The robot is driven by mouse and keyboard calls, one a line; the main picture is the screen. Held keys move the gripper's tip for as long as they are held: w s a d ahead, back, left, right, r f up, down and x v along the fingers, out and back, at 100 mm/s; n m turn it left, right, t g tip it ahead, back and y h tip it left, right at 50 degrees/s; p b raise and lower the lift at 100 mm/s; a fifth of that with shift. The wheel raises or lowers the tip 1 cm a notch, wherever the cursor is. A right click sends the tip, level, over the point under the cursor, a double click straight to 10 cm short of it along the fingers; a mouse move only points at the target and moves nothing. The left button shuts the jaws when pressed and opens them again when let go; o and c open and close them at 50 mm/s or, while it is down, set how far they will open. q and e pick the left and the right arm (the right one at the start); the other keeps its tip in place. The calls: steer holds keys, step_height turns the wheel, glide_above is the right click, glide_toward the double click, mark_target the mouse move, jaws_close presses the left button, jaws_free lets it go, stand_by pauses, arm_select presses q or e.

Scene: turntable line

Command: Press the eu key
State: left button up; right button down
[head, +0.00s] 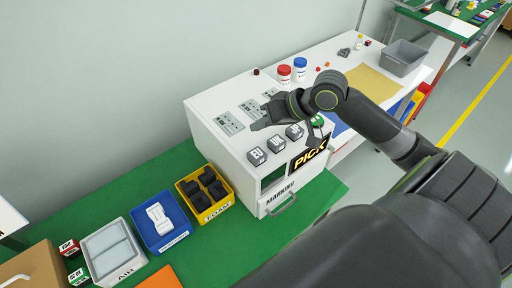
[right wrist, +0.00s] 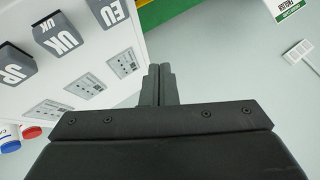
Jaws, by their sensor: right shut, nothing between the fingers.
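The EU key (head: 257,156) is a dark grey block with white letters, at the near left end of a row on the white marking machine's top (head: 222,147). The UK key (head: 276,143) and JP key (head: 294,131) follow in the row, then a green key (head: 317,120). My right gripper (head: 257,126) is shut and empty above the machine top, behind the EU key in the head view. In the right wrist view its closed fingers (right wrist: 160,72) are apart from the EU key (right wrist: 113,10), which lies to their upper left. My left gripper is not in view.
Flat printed plates (head: 229,122) lie behind the keys. A yellow foam bin (head: 183,190) and blue bin (head: 138,236) stand left on the green table. Red (head: 284,75) and blue-capped (head: 300,68) bottles stand behind the arm.

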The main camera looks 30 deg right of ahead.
steer(key=b, duration=0.6)
glide_above(261, 154)
step_height(261, 154, down, 7)
steer(key=shift+a+r, duration=0.1)
steer(key=shift+r, duration=0.1)
steer(key=shift+f+b, duration=0.5)
steer(key=shift+f, duration=0.15)
stand_by(0.8)
steer(key=shift+f, duration=0.4)
steer(key=shift+f, duration=0.5)
stand_by(0.7)
stand_by(0.3)
steer(key=shift+r+p, duration=0.95)
